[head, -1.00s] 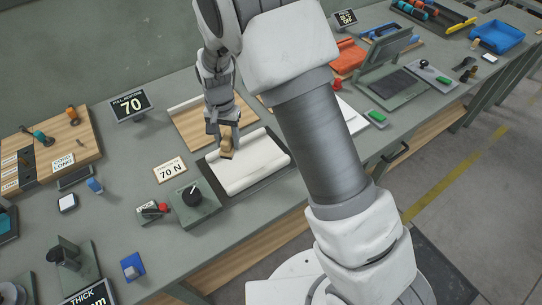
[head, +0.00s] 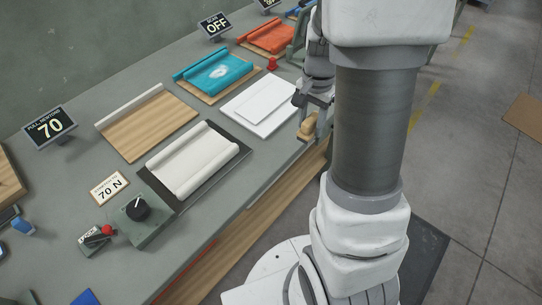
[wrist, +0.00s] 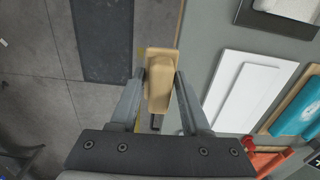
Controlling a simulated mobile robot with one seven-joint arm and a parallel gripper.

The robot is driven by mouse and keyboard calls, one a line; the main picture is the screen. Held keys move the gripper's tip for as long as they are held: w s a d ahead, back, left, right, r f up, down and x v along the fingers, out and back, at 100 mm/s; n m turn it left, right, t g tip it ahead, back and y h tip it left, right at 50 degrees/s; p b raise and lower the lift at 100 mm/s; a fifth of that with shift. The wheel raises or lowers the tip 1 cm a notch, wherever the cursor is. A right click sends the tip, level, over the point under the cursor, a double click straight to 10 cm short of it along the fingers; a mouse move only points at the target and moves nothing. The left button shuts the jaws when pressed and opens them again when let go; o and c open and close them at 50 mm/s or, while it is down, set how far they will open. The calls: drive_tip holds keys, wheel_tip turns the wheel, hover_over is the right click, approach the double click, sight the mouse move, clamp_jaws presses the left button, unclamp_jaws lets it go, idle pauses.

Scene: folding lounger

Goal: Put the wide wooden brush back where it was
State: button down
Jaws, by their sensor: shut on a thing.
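My gripper (wrist: 160,75) is shut on the wide wooden brush (wrist: 158,92), a tan wooden block between the two fingers in the wrist view. In the head view the brush (head: 307,127) hangs at the bench's front edge, right of the white boards, with my gripper (head: 316,112) above it, partly hidden by my arm. In the wrist view it overlaps the bench edge, with floor to its left. The cream fabric roll (head: 193,160) lies on a dark mat (head: 228,171) left of the brush.
White boards (head: 260,104) lie on the bench beside the brush. Beyond are a teal fabric piece (head: 217,71) on wood, an orange one (head: 267,36) and a small red object (head: 272,63). A knob box (head: 141,216) stands front left. Bare bench shows between the boards and mat.

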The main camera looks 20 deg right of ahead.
drive_tip(key=shift+s+d+f, duration=0.1)
drive_tip(key=shift+s+d, duration=0.25)
drive_tip(key=shift+s, duration=0.1)
drive_tip(key=w+a+f, duration=0.2)
drive_tip(key=a, duration=0.1)
drive_tip(key=w+a+f, duration=0.2)
drive_tip(key=a, duration=0.1)
drive_tip(key=w+a+f, duration=0.2)
drive_tip(key=w+f, duration=0.1)
drive_tip(key=shift+a, duration=0.4)
drive_tip(key=shift+f, duration=1.95)
drive_tip(key=shift+f+b, duration=0.2)
drive_tip(key=shift+b, duration=0.1)
drive_tip(key=shift+c, duration=1.8)
unclamp_jaws()
drive_tip(key=shift+r, duration=0.1)
